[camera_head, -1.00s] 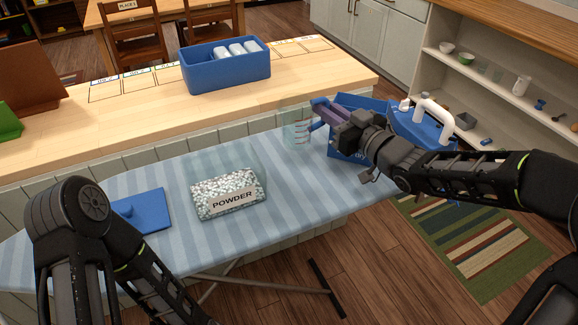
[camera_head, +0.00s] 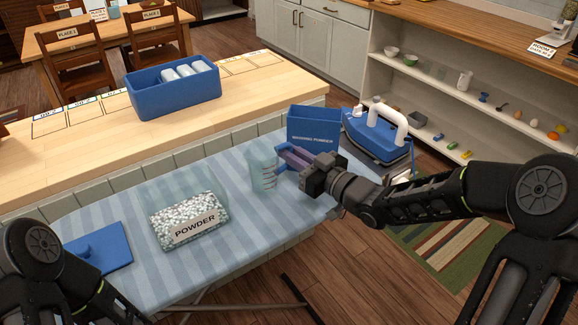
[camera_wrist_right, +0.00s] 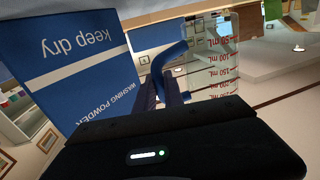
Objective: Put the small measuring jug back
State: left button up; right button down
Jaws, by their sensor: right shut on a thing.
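The small measuring jug (camera_head: 263,170) is clear with red marks and a blue handle. My right gripper (camera_head: 288,158) is shut on its handle, which shows in the right wrist view along with the jug's mL scale (camera_wrist_right: 212,70). The jug looks upright, at the ironing board's far side; I cannot tell whether it touches the board. A blue washing powder box (camera_head: 313,128) stands just beyond the gripper. A clear container of pellets labelled POWDER (camera_head: 188,220) sits on the board (camera_head: 130,275), left of the jug. A blue lid (camera_head: 100,250) lies beside it. My left gripper is out of frame.
A blue and white iron (camera_head: 378,138) stands right of the box. Behind the board, a wooden counter (camera_head: 95,150) holds a blue bin (camera_head: 174,92) with white rolls and several labelled outlined places. Shelves (camera_head: 455,105) with small items stand at right.

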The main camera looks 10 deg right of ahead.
jog(key=shift+f, duration=1.8)
jog(key=shift+f, duration=0.2)
jog(key=c, duration=1.5)
grip_release()
jog(key=shift+o, duration=0.2)
jog(key=shift+r, duration=0.1)
jog(key=shift+r, duration=0.2)
jog(key=shift+s+d+f, duration=0.15)
jog(key=shift+s+d, duration=0.1)
jog(key=b+v, duration=0.1)
jog(key=v, duration=1)
jog(key=shift+s, duration=0.25)
